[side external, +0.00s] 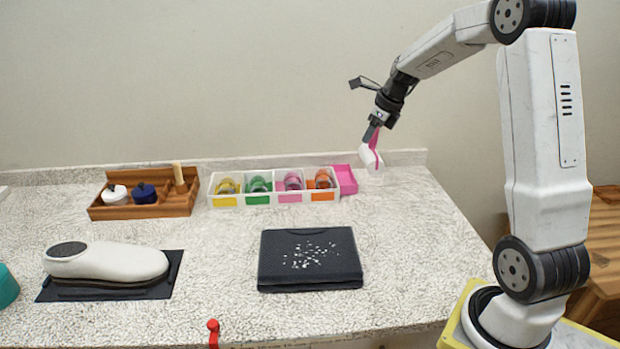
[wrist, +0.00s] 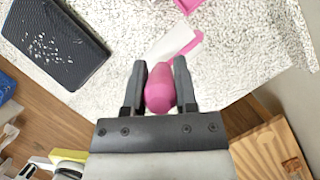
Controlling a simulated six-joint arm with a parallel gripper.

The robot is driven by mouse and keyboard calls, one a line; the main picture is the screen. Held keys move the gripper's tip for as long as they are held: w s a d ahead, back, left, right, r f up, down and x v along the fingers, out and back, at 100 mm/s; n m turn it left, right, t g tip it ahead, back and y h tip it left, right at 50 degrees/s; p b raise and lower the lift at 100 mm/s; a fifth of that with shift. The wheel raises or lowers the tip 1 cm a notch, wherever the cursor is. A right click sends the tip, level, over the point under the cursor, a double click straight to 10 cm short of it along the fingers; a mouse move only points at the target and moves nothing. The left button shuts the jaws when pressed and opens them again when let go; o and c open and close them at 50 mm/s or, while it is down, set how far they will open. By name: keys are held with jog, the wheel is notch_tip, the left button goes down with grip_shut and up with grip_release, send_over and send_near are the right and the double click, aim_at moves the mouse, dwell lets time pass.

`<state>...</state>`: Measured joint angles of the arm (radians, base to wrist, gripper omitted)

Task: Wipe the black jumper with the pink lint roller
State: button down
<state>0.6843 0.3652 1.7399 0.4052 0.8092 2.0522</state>
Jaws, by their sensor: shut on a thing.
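The black jumper (side external: 275,271) lies folded flat on the speckled counter, with several white lint specks on its middle. It also shows at the upper left of the wrist view (wrist: 85,62). My gripper (side external: 375,125) is shut on the pink handle of the lint roller (side external: 371,157). It holds the roller in the air, above and to the right of the jumper, well apart from it. In the wrist view the pink handle (wrist: 160,88) sits between both fingers (wrist: 160,75), with the white roller head beyond it.
A white bin row (side external: 272,200) with coloured contents stands at the back, beside a small pink tray (side external: 345,179). A wooden caddy (side external: 120,211) is at back left. A white shoe-like form (side external: 110,262) lies on a dark mat at left. The counter around the jumper is clear.

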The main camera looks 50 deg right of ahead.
jog(key=c, duration=1.2)
grip_release()
grip_shut()
jog(key=w+a+f+n+g+y, duration=0.1)
jog(key=a+n, duration=0.8)
jog(key=a, duration=2.4)
jog(key=shift+w+a+g+y, duration=0.25)
jog(key=shift+g+y, duration=0.05)
jog(key=shift+y, duration=0.8)
jog(key=shift+f, duration=0.1)
